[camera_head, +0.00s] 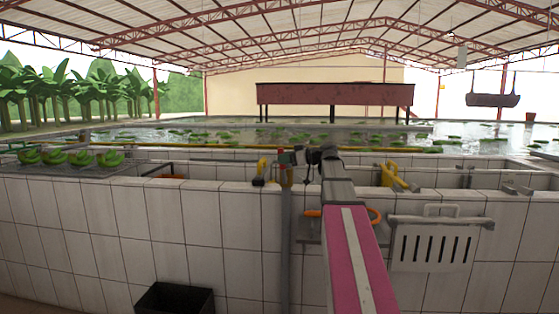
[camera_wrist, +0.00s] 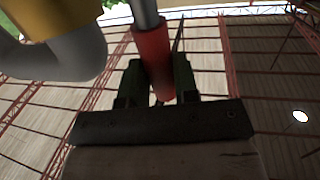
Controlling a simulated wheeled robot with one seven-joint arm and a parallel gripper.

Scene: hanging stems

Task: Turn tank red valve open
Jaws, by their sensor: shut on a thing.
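The red valve handle (camera_wrist: 152,52) shows in the wrist view as a red sleeve on a grey metal rod. My gripper (camera_wrist: 158,80) has one dark finger on each side of the sleeve and is shut on it. In the head view, the small red valve (camera_head: 283,158) sits at the top of a grey upright pipe at the tank wall. My gripper (camera_head: 297,157) is at the valve, at the far end of my outstretched arm. The fingertips are too small there to tell apart.
A yellow and grey pipe fitting (camera_wrist: 70,35) is close by at the wrist view's upper left. The white tiled tank wall (camera_head: 120,215) runs across the front. A yellow fitting (camera_head: 394,176) and a white slotted rack (camera_head: 437,245) are to the right. A black crate (camera_head: 175,299) stands below.

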